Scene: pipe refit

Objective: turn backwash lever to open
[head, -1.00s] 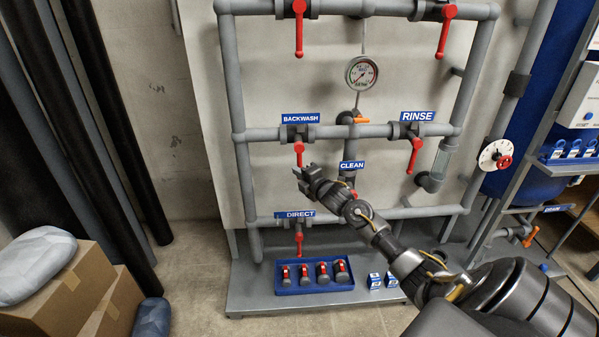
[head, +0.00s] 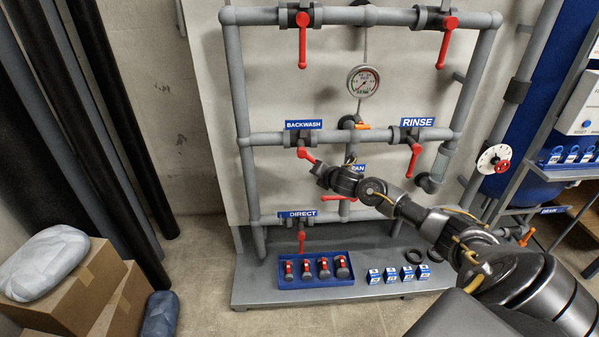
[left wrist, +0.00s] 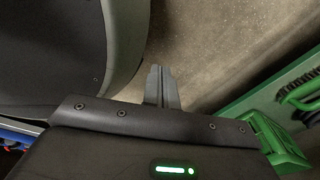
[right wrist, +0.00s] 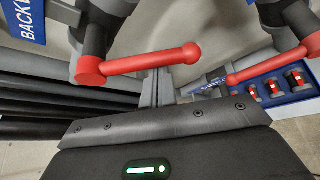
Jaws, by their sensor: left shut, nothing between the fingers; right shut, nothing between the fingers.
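The red backwash lever (head: 306,155) is on its valve below the BACKWASH label (head: 304,125). In the head view it slants down to the right. It also shows large in the right wrist view (right wrist: 140,63), running from its hub to a round tip. My right gripper (head: 318,170) is shut and empty, close by the lever's tip; in the right wrist view its fingers (right wrist: 160,86) lie just beside the handle. I cannot tell whether they touch. My left gripper (left wrist: 161,84) is shut and empty over bare floor, outside the head view.
The RINSE lever (head: 414,160) and DIRECT lever (head: 301,241) are nearby. A blue tray (head: 316,281) with red-handled parts sits on the base below. Boxes (head: 75,290) stand at the left.

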